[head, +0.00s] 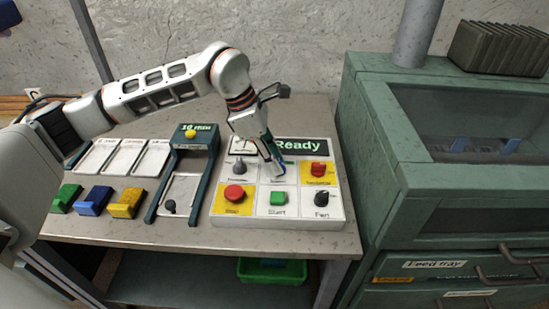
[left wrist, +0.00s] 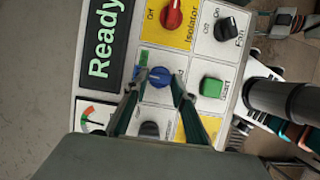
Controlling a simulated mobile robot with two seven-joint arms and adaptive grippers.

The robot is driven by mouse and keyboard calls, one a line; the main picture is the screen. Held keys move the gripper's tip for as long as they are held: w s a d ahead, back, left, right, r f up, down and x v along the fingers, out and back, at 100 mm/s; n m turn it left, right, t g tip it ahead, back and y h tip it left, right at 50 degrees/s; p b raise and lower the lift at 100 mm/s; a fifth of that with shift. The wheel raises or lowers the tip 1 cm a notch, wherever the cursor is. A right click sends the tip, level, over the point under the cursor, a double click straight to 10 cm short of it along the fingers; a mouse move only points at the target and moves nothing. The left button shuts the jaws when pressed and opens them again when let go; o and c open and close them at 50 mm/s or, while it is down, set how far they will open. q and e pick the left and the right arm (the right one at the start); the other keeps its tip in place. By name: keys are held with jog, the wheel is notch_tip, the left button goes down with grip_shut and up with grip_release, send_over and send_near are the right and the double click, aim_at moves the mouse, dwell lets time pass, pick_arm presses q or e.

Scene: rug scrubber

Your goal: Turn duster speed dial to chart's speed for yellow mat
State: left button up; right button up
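The control panel (head: 335,209) stands on the bench, with a "Ready" display. Its blue dial (left wrist: 158,76) shows in the left wrist view, between a green mark and the green Start button; its label is hard to read. My left gripper (head: 279,174) is over this dial in the head view. In the left wrist view its two fingers are apart, one on each side of the dial; I cannot tell whether they touch it. A yellow mat-like piece (head: 126,204) lies at the bench's front left. No chart is readable. My right gripper is not in view.
Near the dial are a grey knob (head: 239,168), red isolator knob (head: 318,170), red Stop button (head: 234,193), green Start button (head: 278,198) and black Fan knob (head: 321,198). A dark green frame (head: 207,172) stands left; a green cabinet (head: 380,130) stands right.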

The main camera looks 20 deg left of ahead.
pick_arm(q)
jog(key=shift+w+r+m, duration=0.1)
jog(key=shift+m, duration=0.2)
jog(key=shift+w+r+m+g+p, duration=0.1)
jog(key=shift+m+g+p, duration=0.4)
jog(key=shift+m, duration=0.4)
jog(key=m+g+p, duration=0.1)
jog(key=m, duration=0.1)
jog(key=m+g, duration=0.1)
jog(key=m, duration=0.2)
jog(key=shift+w+p, duration=0.2)
jog(key=shift+p, duration=0.2)
jog(key=shift+m, duration=0.4)
jog(key=o, duration=1.1)
jog(key=v, duration=1.1)
jog(key=shift+r, duration=0.35)
jog(key=shift+a, duration=0.1)
